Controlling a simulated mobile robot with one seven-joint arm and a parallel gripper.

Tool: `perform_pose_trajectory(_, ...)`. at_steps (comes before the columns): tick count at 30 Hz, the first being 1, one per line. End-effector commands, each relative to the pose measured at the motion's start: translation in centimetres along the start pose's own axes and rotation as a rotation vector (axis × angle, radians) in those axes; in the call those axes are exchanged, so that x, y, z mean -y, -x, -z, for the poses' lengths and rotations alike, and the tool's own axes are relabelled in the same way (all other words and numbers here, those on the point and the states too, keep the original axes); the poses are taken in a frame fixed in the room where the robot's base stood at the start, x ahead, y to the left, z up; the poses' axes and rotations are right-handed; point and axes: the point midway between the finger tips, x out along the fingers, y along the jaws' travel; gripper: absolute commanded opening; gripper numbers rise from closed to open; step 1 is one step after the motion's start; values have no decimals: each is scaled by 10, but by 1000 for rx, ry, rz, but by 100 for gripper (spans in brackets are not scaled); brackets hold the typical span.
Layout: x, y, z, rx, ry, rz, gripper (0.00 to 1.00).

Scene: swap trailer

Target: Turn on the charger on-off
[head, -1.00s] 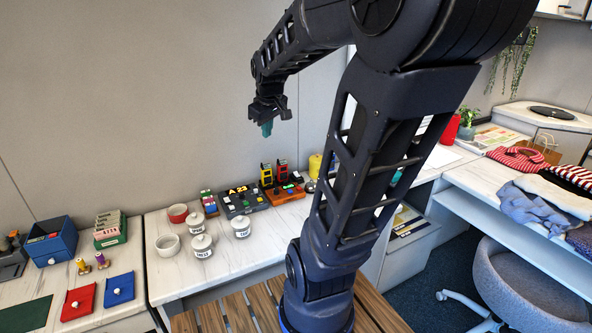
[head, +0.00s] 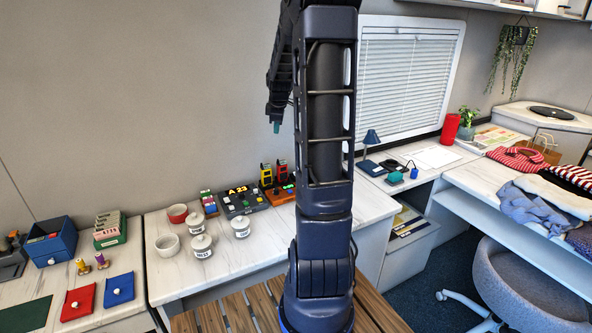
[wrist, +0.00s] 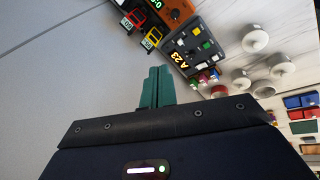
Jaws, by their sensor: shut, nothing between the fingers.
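The charger appears to be the orange box (head: 284,194) at the back of the white counter, in front of the wall. A yellow and a red upright unit stand at it. In the wrist view the orange box (wrist: 172,14) is at the top edge, partly cut off, with a lit green display. Its on-off control is too small to tell. My gripper (head: 276,127) is high in front of the wall, above the charger and apart from it. In the wrist view its teal fingers (wrist: 157,85) are together, with nothing between them.
A dark grey box marked A 23 (head: 241,201) stands left of the charger. White lidded jars (head: 201,245) and a red bowl (head: 178,213) are further left. A blue lamp (head: 371,142) stands to the right. The air around my gripper is clear.

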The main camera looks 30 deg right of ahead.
Motion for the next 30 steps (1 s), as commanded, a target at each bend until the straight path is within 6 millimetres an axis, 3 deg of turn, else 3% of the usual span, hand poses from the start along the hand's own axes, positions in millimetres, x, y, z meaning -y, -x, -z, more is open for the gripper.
perform_pose_trajectory(18, -92, -139, -61, -32, 343, 13, 0)
perform_pose_trajectory(24, -113, -184, -86, -45, 443, 9, 0)
perform_pose_trajectory(30, -124, -214, -103, -55, 511, 3, 0)
